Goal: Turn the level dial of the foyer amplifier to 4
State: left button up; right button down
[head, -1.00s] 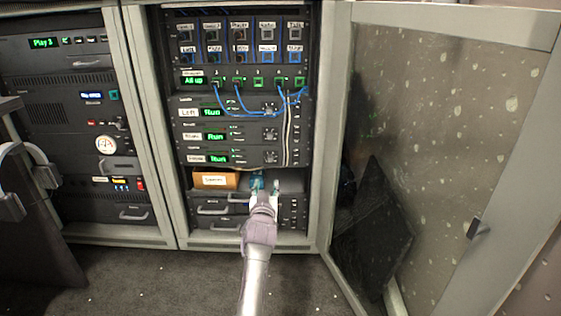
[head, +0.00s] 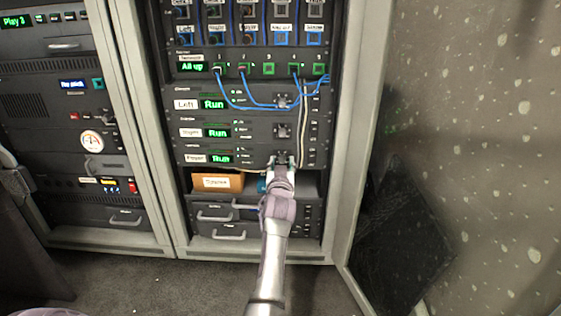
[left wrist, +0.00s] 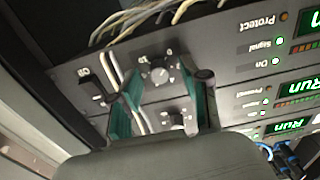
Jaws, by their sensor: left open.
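The foyer amplifier (head: 225,158) is the lowest of three stacked amplifiers in the open rack, with a green "Run" display. Its dark level dial (head: 282,158) is partly hidden behind my left gripper (head: 284,164) in the head view. In the left wrist view, which looks upside down, the round dial (left wrist: 160,72) with a pale cap lies just beyond and between the fingers of the open left gripper (left wrist: 166,88). The fingers stand either side of it; I cannot tell whether they touch it. The dial's setting is too small to read. My right gripper is not in view.
Two similar amplifiers (head: 225,131) with dials sit above. Blue patch cables (head: 255,106) loop over the top one, and pale cables (head: 302,130) hang right of the dials. Below is a shelf with an orange box (head: 217,183). The open rack door (head: 450,150) stands at right.

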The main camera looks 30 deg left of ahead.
pick_arm(q)
jog(key=shift+r, duration=0.1)
grip_shut()
